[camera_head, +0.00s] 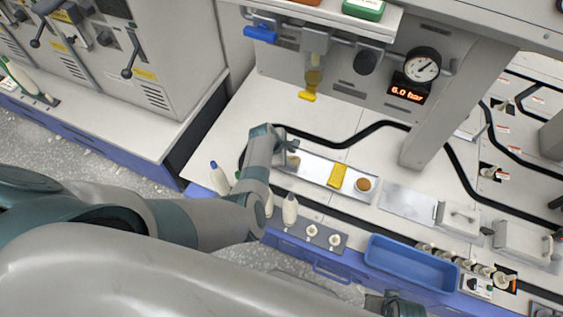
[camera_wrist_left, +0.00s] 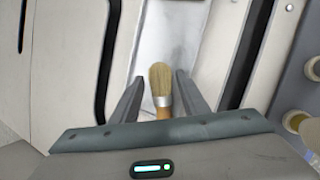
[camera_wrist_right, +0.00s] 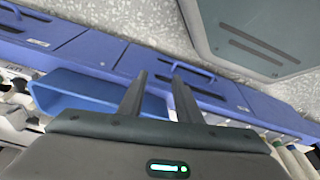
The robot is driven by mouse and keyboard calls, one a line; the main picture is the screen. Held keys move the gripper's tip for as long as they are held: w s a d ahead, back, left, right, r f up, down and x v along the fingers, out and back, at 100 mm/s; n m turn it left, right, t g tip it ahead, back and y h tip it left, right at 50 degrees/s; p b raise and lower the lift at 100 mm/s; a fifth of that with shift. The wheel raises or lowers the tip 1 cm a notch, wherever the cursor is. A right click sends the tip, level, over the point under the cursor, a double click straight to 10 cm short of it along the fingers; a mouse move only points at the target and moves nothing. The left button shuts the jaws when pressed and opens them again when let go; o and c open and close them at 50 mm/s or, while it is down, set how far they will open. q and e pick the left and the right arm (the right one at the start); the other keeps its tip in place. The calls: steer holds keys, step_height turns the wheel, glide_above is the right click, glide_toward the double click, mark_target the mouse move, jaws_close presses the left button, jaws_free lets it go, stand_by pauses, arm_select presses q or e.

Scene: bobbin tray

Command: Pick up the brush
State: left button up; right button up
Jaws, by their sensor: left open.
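The brush (camera_wrist_left: 160,88) has pale tan bristles, a silver ferrule and a wooden handle. In the left wrist view it lies between the two fingers of my left gripper (camera_wrist_left: 159,77), with a gap on each side; the lower handle is hidden by the gripper body. The left gripper is open. In the head view the left gripper (camera_head: 283,148) is over the left end of a shiny metal tray (camera_head: 313,169), and a small tan part of the brush (camera_head: 293,160) shows beside it. My right gripper (camera_wrist_right: 158,75) is open and empty, seen above the blue bench front.
A yellow block (camera_head: 337,177) and a round brown-topped item (camera_head: 363,185) sit on the tray, right of my left gripper. White bobbins (camera_head: 290,208) stand along the front edge. A blue bin (camera_head: 410,265) is at front right. A pressure gauge (camera_head: 422,66) hangs behind.

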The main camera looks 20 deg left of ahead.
arm_select(q)
steer(key=b+x, duration=0.2)
steer(key=b, duration=0.1)
steer(key=shift+w+f, duration=0.15)
steer(key=shift+f, duration=0.2)
steer(key=shift+d, duration=0.1)
arm_select(e)
step_height(320, 180, up, 9)
steer(key=a, duration=0.1)
steer(key=shift+s+f+t, duration=0.15)
steer(key=shift+s+t, duration=0.15)
steer(key=shift+t, duration=0.1)
arm_select(q)
steer(key=c, duration=0.9)
steer(key=shift+c, duration=0.2)
arm_select(e)
steer(key=shift+f, duration=0.1)
